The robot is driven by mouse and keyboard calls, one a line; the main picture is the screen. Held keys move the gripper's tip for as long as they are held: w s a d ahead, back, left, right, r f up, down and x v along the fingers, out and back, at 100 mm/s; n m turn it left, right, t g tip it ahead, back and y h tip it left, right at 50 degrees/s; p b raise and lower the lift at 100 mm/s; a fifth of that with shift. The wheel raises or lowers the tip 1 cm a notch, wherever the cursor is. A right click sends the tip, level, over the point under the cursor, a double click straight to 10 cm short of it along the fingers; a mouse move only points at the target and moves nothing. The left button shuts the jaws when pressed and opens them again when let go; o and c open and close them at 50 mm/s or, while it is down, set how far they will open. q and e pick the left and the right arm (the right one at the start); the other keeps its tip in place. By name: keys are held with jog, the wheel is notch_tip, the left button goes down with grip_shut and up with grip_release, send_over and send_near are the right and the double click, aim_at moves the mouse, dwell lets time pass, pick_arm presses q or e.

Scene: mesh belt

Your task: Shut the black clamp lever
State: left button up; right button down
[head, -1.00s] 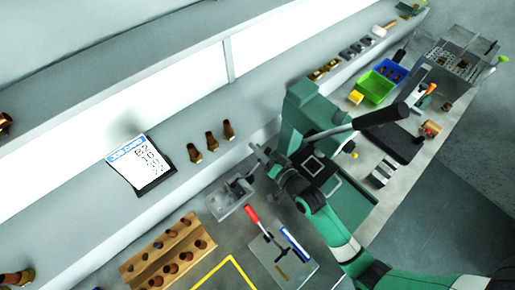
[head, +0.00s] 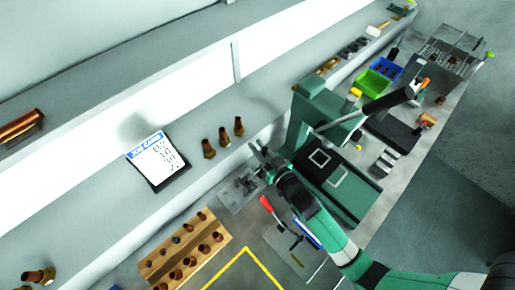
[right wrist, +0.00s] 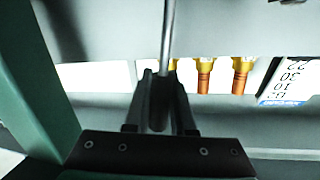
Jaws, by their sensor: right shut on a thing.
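A clamp on a grey base plate (head: 232,197) stands on the bench in front of the shelf. My right gripper (head: 263,156) is just above and right of it in the head view. In the right wrist view my right gripper (right wrist: 159,98) is shut on the dark grip of the black clamp lever (right wrist: 157,118). The lever's thin steel rod (right wrist: 168,35) runs out past the fingertips to the top of the picture. My fingers hide most of the lever in the head view, so its exact tilt is hard to tell. My left gripper is out of view.
A green press (head: 318,108) with a black-handled lever (head: 388,98) stands right of my gripper. A red-handled tool (head: 266,204) lies close below it. A wooden rack (head: 188,252) is at lower left. Brass fittings (head: 223,138) and a job card (head: 157,158) are on the shelf.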

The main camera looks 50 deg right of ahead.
dwell(0.4)
jog(key=c, duration=0.8)
grip_release()
jog(key=shift+o, duration=0.2)
jog(key=v, duration=1.1)
jog(key=shift+s+b, duration=0.3)
jog(key=shift+s, duration=0.05)
jog(key=shift+a, duration=0.1)
